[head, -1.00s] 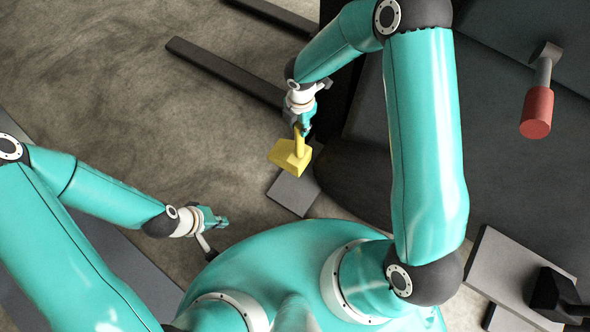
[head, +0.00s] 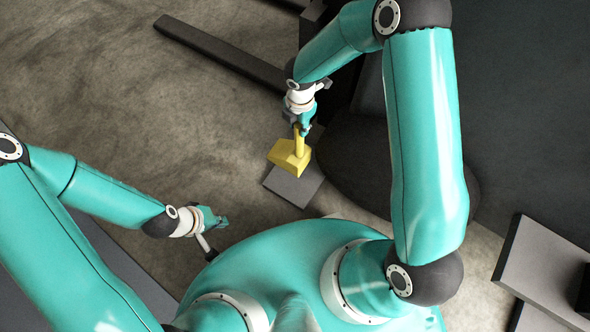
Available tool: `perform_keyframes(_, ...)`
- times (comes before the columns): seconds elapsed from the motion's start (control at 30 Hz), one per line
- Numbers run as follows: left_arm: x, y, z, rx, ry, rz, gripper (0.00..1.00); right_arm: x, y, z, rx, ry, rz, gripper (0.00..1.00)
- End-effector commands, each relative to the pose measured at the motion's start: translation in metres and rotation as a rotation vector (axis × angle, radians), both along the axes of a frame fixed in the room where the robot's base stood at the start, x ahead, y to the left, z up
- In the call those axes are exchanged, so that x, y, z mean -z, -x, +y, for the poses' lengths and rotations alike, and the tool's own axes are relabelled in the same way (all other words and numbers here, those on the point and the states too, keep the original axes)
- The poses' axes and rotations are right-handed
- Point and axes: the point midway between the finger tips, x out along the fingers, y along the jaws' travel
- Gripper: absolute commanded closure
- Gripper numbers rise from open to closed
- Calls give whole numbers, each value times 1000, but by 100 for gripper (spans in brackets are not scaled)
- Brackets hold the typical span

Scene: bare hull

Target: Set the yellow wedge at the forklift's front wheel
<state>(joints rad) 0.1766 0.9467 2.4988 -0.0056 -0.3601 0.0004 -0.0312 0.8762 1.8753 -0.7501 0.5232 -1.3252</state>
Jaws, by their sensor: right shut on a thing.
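The yellow wedge (head: 290,156) is a small block with an upright handle. My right gripper (head: 304,129) is shut on that handle. The wedge appears over the left upper part of a flat grey plate (head: 294,186); I cannot tell whether it touches it. The forklift's front wheel (head: 350,160) is a dark round shape just right of the wedge, partly hidden by my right arm. A gap shows between wedge and wheel. My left gripper (head: 213,232) is open and empty at the lower left, away from the wedge.
A long dark fork (head: 220,53) extends to the upper left from the forklift's dark body (head: 530,110). A grey step (head: 545,270) is at the lower right. Bare concrete floor (head: 110,100) lies open on the left.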

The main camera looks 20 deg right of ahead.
Motion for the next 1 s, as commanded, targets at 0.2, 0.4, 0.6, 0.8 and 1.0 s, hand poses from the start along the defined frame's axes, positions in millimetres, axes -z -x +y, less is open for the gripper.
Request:
perform_keyframes(0.2, 20, 0, 0, 0, 0, 0, 100, 19, -2, 0, 0, -1, -4, 100)
perform_keyframes(0.4, 30, 0, 0, 0, 0, 0, 100, 41, -1, 0, 0, 0, -1, 100)
perform_keyframes(0.6, 42, 0, 0, 0, 0, 0, 100, 72, -1, 1, -1, 0, -2, 100)
perform_keyframes(0.8, 46, 0, 0, 0, 0, 0, 100, 84, -1, 1, -1, 0, -3, 100)
perform_keyframes(1.0, 55, 0, 0, 0, 0, 0, 100, 105, -1, 1, -1, 0, -2, 100)
